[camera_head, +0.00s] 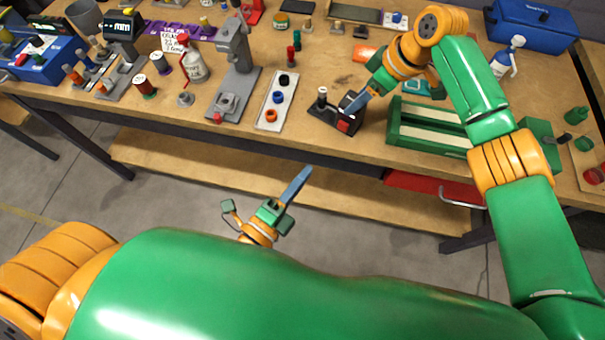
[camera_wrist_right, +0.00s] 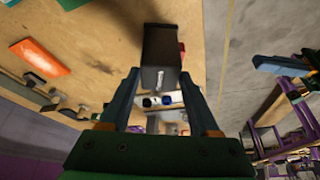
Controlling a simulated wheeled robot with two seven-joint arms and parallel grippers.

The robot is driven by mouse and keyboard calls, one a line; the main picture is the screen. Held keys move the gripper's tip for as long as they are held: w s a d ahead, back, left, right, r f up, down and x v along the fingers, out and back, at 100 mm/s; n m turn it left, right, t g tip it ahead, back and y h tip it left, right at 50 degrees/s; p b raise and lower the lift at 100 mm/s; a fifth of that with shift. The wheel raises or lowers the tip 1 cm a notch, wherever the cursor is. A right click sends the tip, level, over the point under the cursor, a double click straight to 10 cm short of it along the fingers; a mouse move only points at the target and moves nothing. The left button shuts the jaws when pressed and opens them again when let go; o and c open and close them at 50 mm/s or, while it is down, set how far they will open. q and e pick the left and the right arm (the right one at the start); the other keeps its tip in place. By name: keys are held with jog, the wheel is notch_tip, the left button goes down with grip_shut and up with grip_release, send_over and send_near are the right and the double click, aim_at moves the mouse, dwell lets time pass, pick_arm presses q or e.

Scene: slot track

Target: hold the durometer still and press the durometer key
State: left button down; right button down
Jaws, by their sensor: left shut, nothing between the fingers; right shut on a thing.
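The durometer (camera_head: 346,120) is a dark boxy device with a red key (camera_head: 343,127) on its front side, near the front edge of the workbench. My right gripper (camera_head: 355,103) reaches down from above right and is shut on it. In the right wrist view the dark box (camera_wrist_right: 161,50) sits between the two fingers (camera_wrist_right: 165,85), with a bit of red at its right side. My left gripper (camera_head: 302,177) is shut and empty, in front of the bench edge and below the durometer, apart from it. Its blue fingers also show in the right wrist view (camera_wrist_right: 280,65).
A post with a black knob (camera_head: 322,98) stands just left of the durometer. A white strip with round buttons (camera_head: 278,98) and a grey stand (camera_head: 235,75) are further left. A green slotted block (camera_head: 425,127) is close on the right. A lower shelf (camera_head: 210,180) runs under the bench (camera_head: 300,140).

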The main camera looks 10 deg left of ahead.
jog(key=shift+f, duration=0.15)
jog(key=shift+c, duration=1.3)
grip_release()
jog(key=shift+o, duration=1.1)
jog(key=shift+w, duration=0.15)
